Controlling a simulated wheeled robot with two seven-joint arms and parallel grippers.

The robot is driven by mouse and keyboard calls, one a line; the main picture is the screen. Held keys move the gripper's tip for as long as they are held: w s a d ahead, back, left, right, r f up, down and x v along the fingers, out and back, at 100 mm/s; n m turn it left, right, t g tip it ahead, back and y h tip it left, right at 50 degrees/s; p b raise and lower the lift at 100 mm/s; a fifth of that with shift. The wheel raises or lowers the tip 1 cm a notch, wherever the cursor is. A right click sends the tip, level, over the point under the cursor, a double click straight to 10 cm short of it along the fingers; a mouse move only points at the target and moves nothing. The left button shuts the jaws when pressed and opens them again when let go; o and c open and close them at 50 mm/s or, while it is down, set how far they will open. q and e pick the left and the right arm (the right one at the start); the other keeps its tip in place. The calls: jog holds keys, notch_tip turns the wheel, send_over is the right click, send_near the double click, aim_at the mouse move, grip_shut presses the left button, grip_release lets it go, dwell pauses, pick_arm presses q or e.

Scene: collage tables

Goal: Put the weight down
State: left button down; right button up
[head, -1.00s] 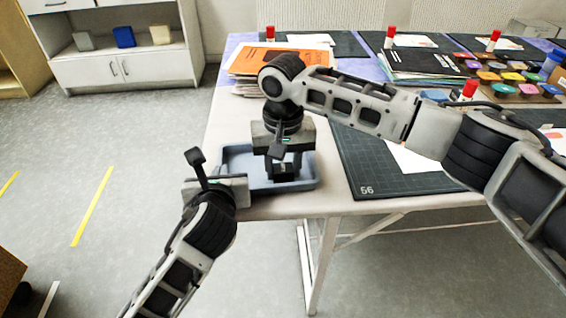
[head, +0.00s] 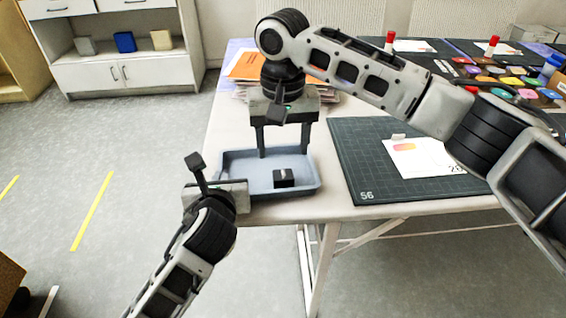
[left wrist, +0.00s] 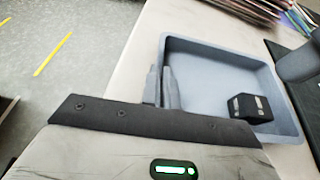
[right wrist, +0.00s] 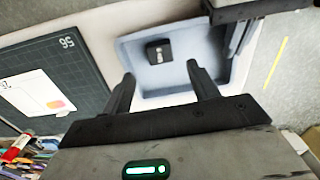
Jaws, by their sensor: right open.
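The weight, a small black block (head: 284,178) with light markings on top, sits on the floor of the blue-grey tray (head: 236,183), towards its front right. The weight also shows in the left wrist view (left wrist: 249,108) and the right wrist view (right wrist: 159,52). My right gripper (head: 284,150) is open and empty above the tray, its fingers pointing down and apart from the weight. My left gripper (left wrist: 163,88) is at the tray's left wall, its fingers close together with the rim between them. In the head view its fingertips are hidden.
A dark cutting mat (head: 365,165) with a white card (head: 425,158) lies right of the tray. Stacked papers (head: 246,68) lie behind it. Colored pots and glue sticks stand at the back right. The tray sits near the table's front left corner.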

pick_arm(q)
jog(key=c, duration=1.6)
grip_release()
pick_arm(e)
notch_tip(320, 180, up, 5)
jog(key=shift+r, duration=0.15)
